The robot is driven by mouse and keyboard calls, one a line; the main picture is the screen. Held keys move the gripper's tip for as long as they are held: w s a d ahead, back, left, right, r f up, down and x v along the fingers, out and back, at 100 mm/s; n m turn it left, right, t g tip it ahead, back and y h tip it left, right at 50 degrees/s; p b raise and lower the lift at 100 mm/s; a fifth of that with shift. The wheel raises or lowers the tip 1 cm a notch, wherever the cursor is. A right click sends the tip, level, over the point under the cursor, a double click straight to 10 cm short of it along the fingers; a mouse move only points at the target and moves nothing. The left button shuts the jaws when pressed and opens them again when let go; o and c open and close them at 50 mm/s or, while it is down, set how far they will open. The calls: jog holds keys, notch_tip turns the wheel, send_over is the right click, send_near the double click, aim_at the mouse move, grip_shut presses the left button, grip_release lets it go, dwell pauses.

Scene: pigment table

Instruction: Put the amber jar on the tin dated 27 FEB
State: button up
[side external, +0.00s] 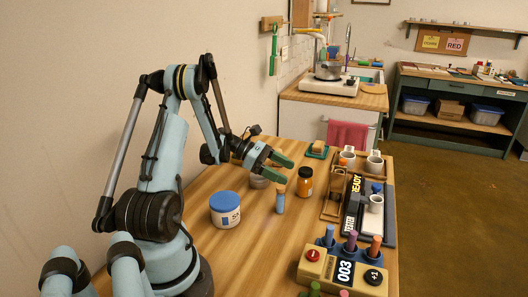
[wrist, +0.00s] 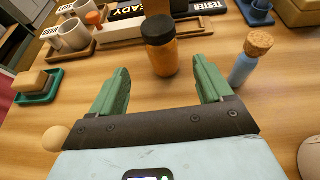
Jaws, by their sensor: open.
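The amber jar (side external: 305,183) has a dark lid and stands upright on the wooden table; it also shows in the wrist view (wrist: 163,52). My gripper (side external: 284,168) is open and empty. In the wrist view its green fingers (wrist: 162,82) are spread, with the jar just beyond the tips and roughly centred between them. No tin with a readable 27 FEB date shows in either view. A low round greyish thing (side external: 259,182) sits partly hidden below my gripper, and I cannot tell whether it is a tin.
A corked blue bottle (side external: 280,200) stands close to the jar, right of the fingers in the wrist view (wrist: 242,66). A white tub with a blue lid (side external: 225,212) stands nearer my base.

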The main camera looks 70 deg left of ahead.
jog(key=v, duration=0.2)
jog(key=shift+s+a+r, duration=0.2)
jog(key=w+d+r+m+g+y, duration=0.2)
jog(key=d+r+m, duration=0.1)
jog(key=d+m, duration=0.3)
jog(key=w+d+r+m+g+y, duration=0.1)
jog(key=d+r+m+g+y, duration=0.15)
jog(key=d+m, duration=0.4)
jog(key=s+d+r+m+t+y, duration=0.1)
jog(key=s+d+r+m+y, duration=0.2)
jog(key=s+d+m, duration=0.4)
jog(key=d+m+y, duration=0.1)
jog(key=d+m, duration=0.4)
jog(key=m, duration=0.3)
jog(key=shift+r+y, duration=0.25)
jog(key=shift+y, duration=0.1)
jog(key=shift+s+t, duration=0.1)
jog(key=shift+t, duration=0.15)
